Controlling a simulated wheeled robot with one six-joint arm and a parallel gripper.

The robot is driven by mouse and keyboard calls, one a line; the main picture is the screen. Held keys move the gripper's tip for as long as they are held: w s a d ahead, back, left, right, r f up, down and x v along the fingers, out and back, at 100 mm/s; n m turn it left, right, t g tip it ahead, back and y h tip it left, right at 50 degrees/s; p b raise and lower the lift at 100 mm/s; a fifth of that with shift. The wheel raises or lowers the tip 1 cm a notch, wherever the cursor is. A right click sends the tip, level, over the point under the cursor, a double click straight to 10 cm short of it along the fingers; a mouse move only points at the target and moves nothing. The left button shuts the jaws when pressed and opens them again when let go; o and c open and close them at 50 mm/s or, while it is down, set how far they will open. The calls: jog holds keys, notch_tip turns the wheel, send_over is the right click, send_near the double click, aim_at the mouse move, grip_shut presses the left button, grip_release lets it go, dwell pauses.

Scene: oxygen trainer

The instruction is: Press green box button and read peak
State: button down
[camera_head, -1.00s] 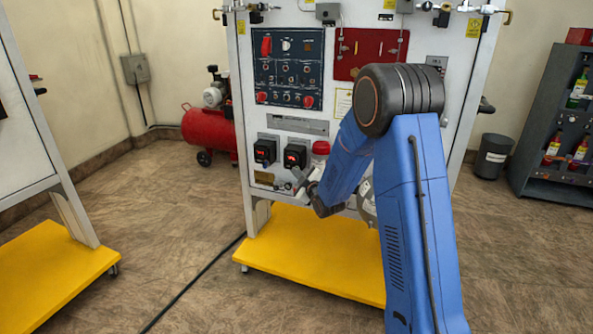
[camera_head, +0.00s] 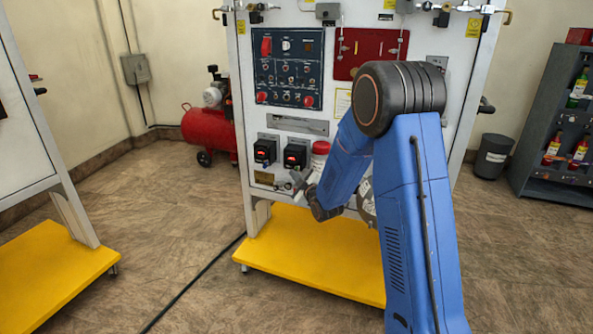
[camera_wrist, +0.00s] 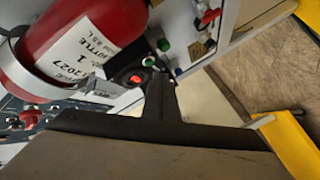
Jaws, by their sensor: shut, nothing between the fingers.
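Two black boxes with small red displays, left (camera_head: 265,151) and right (camera_head: 295,154), sit on the lower front of the white trainer panel. My gripper (camera_head: 298,180) is shut and empty, just below the right box. In the wrist view, my shut dark fingers (camera_wrist: 160,82) point at the panel, beside a black box with a lit red display (camera_wrist: 135,79). I cannot tell whether the fingertips touch anything. The display's reading is too small to make out.
A red bottle (camera_wrist: 85,35) with a white label is close to the gripper at the upper left of the wrist view; its red top (camera_head: 320,148) shows beside the right box. The yellow base (camera_head: 300,265) juts out below the panel. A black cable crosses the floor.

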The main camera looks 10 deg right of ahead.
jog(key=shift+s+a, duration=0.7)
jog(key=shift+s, duration=0.25)
jog(key=shift+s+a, duration=0.65)
jog(key=shift+s, duration=0.3)
jog(key=s+d+r+m+g+h, duration=0.1)
jog(key=s+d+r+m+g, duration=0.15)
jog(key=s, duration=0.45)
jog(key=s+d+r+m+g+h, duration=0.1)
jog(key=s+r+m, duration=0.1)
jog(key=s+r, duration=0.35)
jog(key=s+d+r+m+g+h, duration=0.1)
jog(key=s+d+r+m+g, duration=0.1)
jog(key=s, duration=0.6)
jog(key=s+d+f+m+g, duration=0.1)
jog(key=s+m+g, duration=0.4)
jog(key=s, duration=2.8)
jog(key=shift+s+d+g, duration=0.3)
jog(key=shift+s+g, duration=0.05)
jog(key=shift+g, duration=0.5)
